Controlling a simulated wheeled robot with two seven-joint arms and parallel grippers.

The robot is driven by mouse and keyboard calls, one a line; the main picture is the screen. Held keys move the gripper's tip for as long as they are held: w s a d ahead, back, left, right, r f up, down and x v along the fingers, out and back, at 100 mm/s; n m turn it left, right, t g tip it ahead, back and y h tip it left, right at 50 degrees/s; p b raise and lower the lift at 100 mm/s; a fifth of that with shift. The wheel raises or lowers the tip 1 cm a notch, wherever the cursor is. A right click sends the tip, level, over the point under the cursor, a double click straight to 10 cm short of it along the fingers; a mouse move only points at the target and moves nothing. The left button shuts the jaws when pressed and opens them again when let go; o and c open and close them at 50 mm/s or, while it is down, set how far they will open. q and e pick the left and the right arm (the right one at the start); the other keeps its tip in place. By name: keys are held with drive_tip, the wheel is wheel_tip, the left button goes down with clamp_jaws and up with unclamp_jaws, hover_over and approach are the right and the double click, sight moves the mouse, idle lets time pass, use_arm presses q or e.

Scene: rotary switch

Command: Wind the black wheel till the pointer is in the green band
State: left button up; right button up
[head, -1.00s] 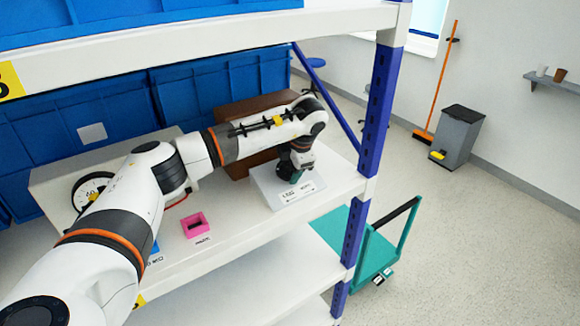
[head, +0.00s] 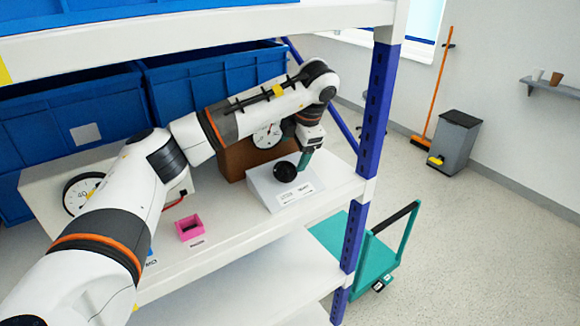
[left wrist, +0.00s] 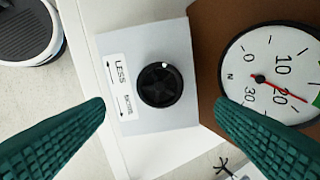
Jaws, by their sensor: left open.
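The black wheel (head: 285,171) sits on a sloped white panel (head: 262,190) with a "LESS" label and arrows. It also shows in the left wrist view (left wrist: 160,85), with a white dot near its rim. My left gripper (head: 304,160) is open and empty, just behind and right of the wheel, apart from it. Its teal fingers (left wrist: 160,115) frame the lower wrist view. A white gauge (left wrist: 270,75) on a brown box has a red pointer (left wrist: 285,90) near the 20. A green band (left wrist: 316,101) is cut by the frame edge; I cannot tell whether the pointer is inside it.
A second dial (head: 80,195) is on a white box at the left. Blue bins (head: 70,120) stand behind. A blue shelf post (head: 379,100) is right of my arm.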

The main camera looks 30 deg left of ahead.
use_arm(q)
drive_tip(key=shift+b+v, duration=0.35)
drive_tip(key=shift+v, duration=1.65)
drive_tip(key=shift+s+f, duration=0.1)
